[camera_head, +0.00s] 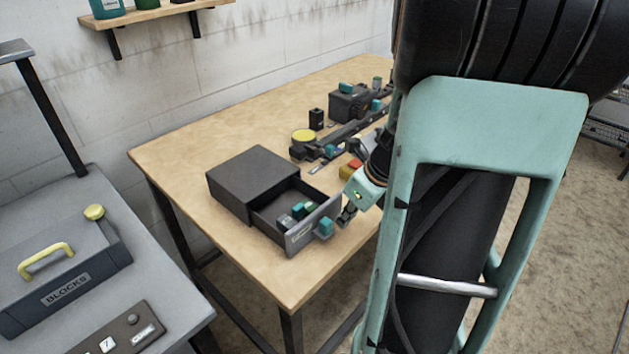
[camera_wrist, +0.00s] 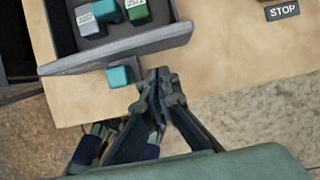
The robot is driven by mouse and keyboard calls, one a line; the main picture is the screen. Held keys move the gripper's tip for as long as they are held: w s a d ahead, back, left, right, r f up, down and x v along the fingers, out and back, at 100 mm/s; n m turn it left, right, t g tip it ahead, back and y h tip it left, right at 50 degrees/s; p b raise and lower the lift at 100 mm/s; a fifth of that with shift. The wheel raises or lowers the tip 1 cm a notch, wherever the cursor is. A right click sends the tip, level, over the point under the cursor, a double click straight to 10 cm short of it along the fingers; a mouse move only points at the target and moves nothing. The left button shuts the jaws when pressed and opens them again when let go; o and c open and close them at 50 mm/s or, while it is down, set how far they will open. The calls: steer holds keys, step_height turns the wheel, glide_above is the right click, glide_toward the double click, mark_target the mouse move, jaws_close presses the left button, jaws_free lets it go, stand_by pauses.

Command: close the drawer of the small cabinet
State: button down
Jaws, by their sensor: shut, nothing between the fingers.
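The small dark grey cabinet (camera_head: 255,178) stands on the wooden table near its front left corner. Its drawer (camera_head: 313,227) is pulled out toward the front right, with several small teal, green and grey blocks inside. My gripper (camera_head: 346,216) is shut and empty. In the wrist view my gripper (camera_wrist: 160,78) is just right of the handle, in front of the drawer front (camera_wrist: 120,50). I cannot tell whether the fingertips touch the drawer front.
Behind the cabinet the wooden table (camera_head: 225,130) holds several dark devices and a yellow round knob (camera_head: 303,136). A STOP label (camera_wrist: 283,11) shows at the wrist view's upper right. A grey bench at left carries a BLOCKS box (camera_head: 68,285). The table's front edge is close to the drawer.

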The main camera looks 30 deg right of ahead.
mark_target(296, 186)
steer(key=shift+w+a, duration=0.2)
steer(key=shift+w, duration=0.3)
steer(key=shift+w+a, duration=0.2)
steer(key=shift+w, duration=0.25)
steer(key=shift+w+r, duration=0.15)
steer(key=shift+w, duration=0.05)
steer(key=w+a+p, duration=0.1)
steer(key=w+p, duration=0.1)
steer(key=w, duration=0.2)
steer(key=w+a+p, duration=0.2)
steer(key=w, duration=0.2)
steer(key=w+a+p, duration=0.1)
steer(key=w+p, duration=0.1)
steer(key=w, duration=0.2)
steer(key=shift+a+p, duration=0.25)
steer(key=shift+p, duration=0.1)
